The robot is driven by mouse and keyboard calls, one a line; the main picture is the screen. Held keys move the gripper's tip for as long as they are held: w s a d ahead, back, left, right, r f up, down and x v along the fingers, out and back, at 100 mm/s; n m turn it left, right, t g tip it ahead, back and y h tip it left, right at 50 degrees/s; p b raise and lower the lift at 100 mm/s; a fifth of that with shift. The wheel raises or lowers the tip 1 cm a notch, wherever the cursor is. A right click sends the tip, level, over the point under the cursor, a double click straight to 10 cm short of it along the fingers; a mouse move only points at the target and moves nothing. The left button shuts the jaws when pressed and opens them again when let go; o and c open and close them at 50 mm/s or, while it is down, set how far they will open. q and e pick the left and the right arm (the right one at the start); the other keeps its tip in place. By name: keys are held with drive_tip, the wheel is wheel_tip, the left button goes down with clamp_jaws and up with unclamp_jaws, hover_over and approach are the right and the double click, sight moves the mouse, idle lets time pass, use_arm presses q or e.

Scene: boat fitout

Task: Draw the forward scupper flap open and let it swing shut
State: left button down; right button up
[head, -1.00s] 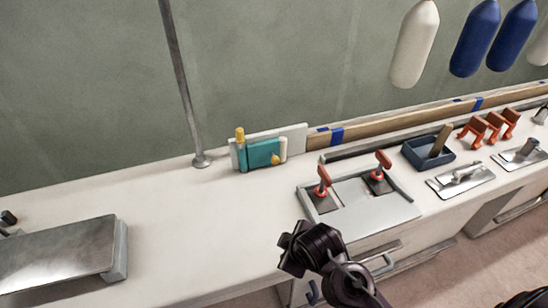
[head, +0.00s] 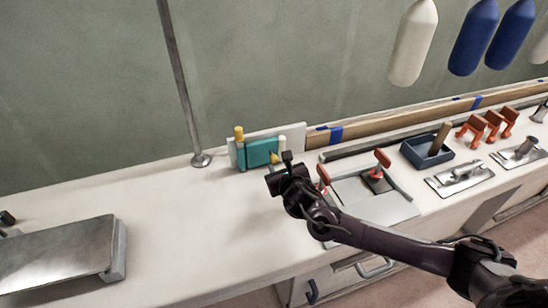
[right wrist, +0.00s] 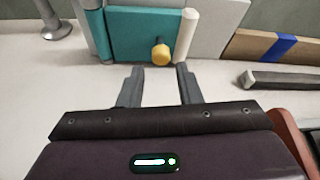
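The teal scupper flap (head: 262,152) stands upright on a pale backing plate (head: 292,134) at the back of the white counter. A yellow-topped post (head: 239,134) stands at its left edge and a white post (head: 282,145) at its right. In the right wrist view the flap (right wrist: 135,32) carries a yellow knob (right wrist: 160,54) at its lower right. My right gripper (head: 281,164) is in front of the flap. In the right wrist view its two fingers (right wrist: 158,72) are apart with nothing between them, just short of the knob. My left gripper is not in view.
A metal pole (head: 180,80) rises from the counter left of the flap. Right of my gripper is a grey panel (head: 385,205) with red-handled levers, then a blue tray (head: 428,150). The counter's left middle is clear up to a metal box (head: 60,255).

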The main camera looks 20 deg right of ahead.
sight(274, 158)
drive_tip(key=shift+w+d, duration=0.1)
drive_tip(key=shift+w, duration=0.25)
drive_tip(key=shift+x, duration=3.6)
drive_tip(key=shift+c, duration=0.2)
clamp_jaws()
